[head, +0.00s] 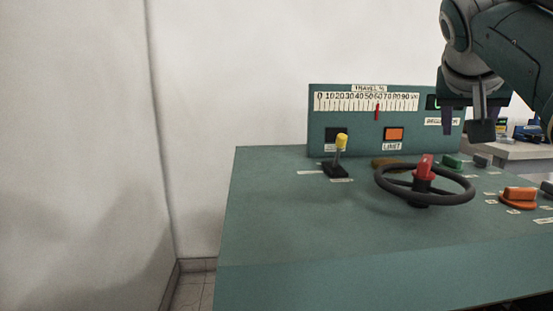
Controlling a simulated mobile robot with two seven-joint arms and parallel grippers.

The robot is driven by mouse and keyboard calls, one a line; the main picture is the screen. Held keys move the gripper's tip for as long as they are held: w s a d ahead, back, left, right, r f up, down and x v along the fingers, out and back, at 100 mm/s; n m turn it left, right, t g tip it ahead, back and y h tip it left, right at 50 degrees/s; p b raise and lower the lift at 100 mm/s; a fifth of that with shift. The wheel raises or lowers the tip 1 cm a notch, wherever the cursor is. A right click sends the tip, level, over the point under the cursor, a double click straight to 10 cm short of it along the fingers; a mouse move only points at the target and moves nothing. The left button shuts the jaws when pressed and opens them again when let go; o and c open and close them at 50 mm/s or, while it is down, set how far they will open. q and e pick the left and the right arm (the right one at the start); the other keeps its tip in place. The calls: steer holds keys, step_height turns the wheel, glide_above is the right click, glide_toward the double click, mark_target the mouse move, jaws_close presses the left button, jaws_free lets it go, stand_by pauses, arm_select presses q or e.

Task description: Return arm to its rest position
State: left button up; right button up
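My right arm comes in from the upper right. Its gripper (464,122) points down in front of the right part of the upright panel, above and behind the handwheel. A gap shows between its two fingers, and nothing is seen between them. My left gripper is not in view. The green control desk (300,225) lies below. The black handwheel (385,187) with a red handle (425,167) on it stands apart from the gripper.
A yellow-topped lever (341,143) stands on the desk's left part. The upright panel (350,130) has a travel scale with a red pointer (377,111) near 60. An orange knob (519,196) sits at the right. A bench (515,150) stands behind. Open floor lies left of the desk.

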steer(key=s+a+f+n+g+y+p, duration=0.15)
steer(key=s+f+p, duration=0.25)
steer(key=s, duration=0.5)
steer(key=s+a+f+n+g+y+p, duration=0.1)
steer(key=s+a+f+n+y+p, duration=0.25)
steer(key=s, duration=0.55)
steer(key=s+a+r+n+g+y+p, duration=0.1)
steer(key=s+a+r+n+p, duration=0.2)
steer(key=s, duration=0.7)
steer(key=s+a+g+y+p, duration=0.1)
steer(key=s+a+p, duration=0.3)
steer(key=s, duration=0.5)
arm_select(q)
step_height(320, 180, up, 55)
steer(key=p, duration=3.8)
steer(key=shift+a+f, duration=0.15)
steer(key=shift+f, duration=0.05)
arm_select(e)
step_height(320, 180, up, 38)
steer(key=shift+s+d+n, duration=0.3)
steer(key=shift+d, duration=0.1)
steer(key=shift+o, duration=0.4)
